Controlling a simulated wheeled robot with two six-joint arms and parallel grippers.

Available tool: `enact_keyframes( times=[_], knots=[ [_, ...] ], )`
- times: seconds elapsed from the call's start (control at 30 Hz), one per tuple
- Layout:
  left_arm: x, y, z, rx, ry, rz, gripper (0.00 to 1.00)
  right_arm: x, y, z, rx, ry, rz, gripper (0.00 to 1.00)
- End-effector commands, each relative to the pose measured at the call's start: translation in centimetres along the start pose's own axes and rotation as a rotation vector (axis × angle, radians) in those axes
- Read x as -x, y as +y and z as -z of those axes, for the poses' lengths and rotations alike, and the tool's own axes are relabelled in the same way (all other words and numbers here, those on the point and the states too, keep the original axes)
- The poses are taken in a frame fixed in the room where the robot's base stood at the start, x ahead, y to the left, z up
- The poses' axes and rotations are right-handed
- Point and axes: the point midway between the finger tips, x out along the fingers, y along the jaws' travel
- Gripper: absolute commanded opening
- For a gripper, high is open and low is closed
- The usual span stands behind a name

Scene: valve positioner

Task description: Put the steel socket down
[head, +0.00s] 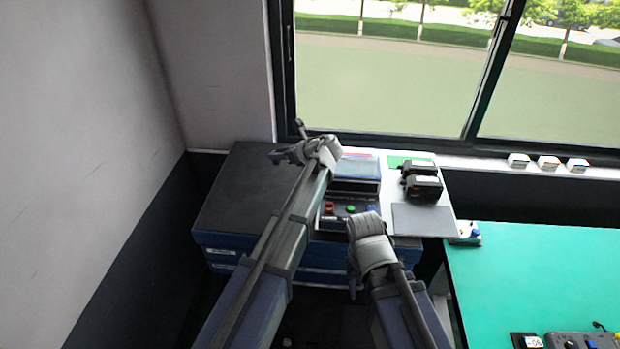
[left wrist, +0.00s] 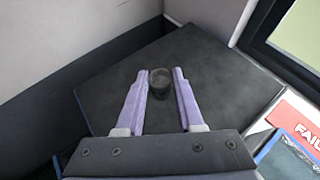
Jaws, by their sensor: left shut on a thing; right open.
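The steel socket (left wrist: 160,84) is a small dark grey cylinder between the two lilac fingertips of my left gripper (left wrist: 162,74) in the left wrist view. My left gripper is shut on it, above the dark top of a blue cabinet. In the head view my left gripper (head: 277,156) is over the right back part of that top, and the socket cannot be made out there. How far the socket is above the surface is hard to tell. My right gripper (head: 353,284) is open, low in front of the button panel, partly hidden by its own wrist.
The blue cabinet's dark top (head: 235,195) is bare on the left. To the right are a panel with coloured buttons (head: 350,208), a black device (head: 421,181) and a grey pad (head: 423,220). A green-topped table (head: 530,275) stands further right. A FAIL sign (left wrist: 303,126) lies nearby.

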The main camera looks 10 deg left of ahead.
Motion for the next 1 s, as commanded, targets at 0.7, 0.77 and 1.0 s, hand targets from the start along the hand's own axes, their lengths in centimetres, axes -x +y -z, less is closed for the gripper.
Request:
enact_keyframes(
  times=[0.7,0.77,1.0],
  knots=[
    [-7.0,12.6,2.6,0.003,0.0,-0.003,0.0,-5.6,-0.5,0.3,0.001,0.0,0.0,0.5],
    [-7.1,12.5,2.7,0.002,0.0,-0.003,0.0,-5.8,-0.5,0.3,0.001,0.0,0.0,0.5],
    [-8.5,12.5,5.2,0.003,0.0,-0.004,0.0,-8.6,-0.8,0.5,0.0,0.0,0.0,0.5]
  ],
)
